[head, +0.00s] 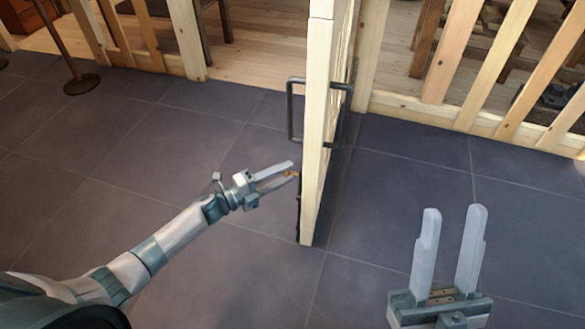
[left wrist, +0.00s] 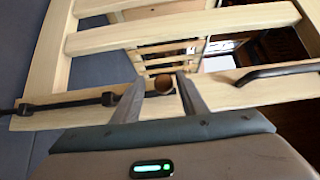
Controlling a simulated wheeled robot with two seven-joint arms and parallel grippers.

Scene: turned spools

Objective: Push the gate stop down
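The gate (head: 319,130) stands open, its narrow edge towards me. The gate stop (head: 298,215) is a dark rod low on the gate's left face, partly hidden in the head view. In the left wrist view the gate stop (left wrist: 85,100) is a black rod in brackets along the wooden rail. My left gripper (head: 293,169) is at that face, fingers apart on either side of a small orange-brown knob (left wrist: 163,81). I cannot tell whether they touch it. My right gripper (head: 453,208) is open and empty, right of the gate.
A black pull handle (head: 291,110) is on the gate above my left gripper. A slatted wooden fence (head: 450,115) runs behind on the right. A dark post base (head: 81,84) stands at the far left. The tiled floor around the gate is clear.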

